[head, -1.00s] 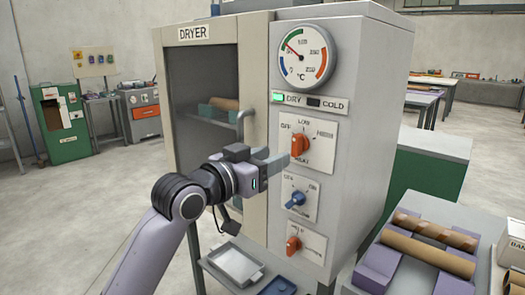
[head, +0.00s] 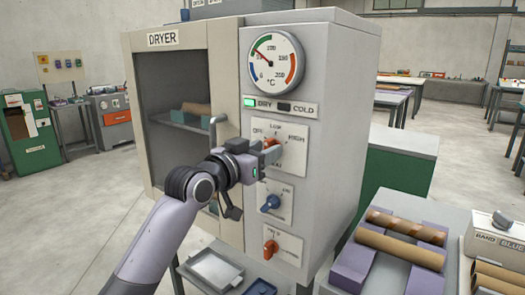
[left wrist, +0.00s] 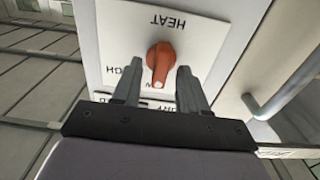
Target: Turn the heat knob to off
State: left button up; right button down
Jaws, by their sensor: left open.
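The orange-red heat knob (head: 270,145) sits on the upper white panel of the dryer front. In the left wrist view, turned upside down, the knob (left wrist: 159,60) has a white mark at its lower end, on the side of the partly hidden LOW label. My left gripper (head: 273,152) is open at the knob. In the left wrist view its two fingers (left wrist: 159,76) stand on either side of the knob, with gaps visible. In the head view the fingers partly cover the knob and panel. My right gripper is not in view.
Below are a blue knob (head: 271,203) and another orange knob (head: 271,247). The dryer's door handle (head: 214,130) is left of the panel. A dial gauge (head: 275,61) and a lit green DRY lamp (head: 250,101) are above. Tubes (head: 399,248) lie on purple supports at right.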

pick_arm(q)
grip_shut()
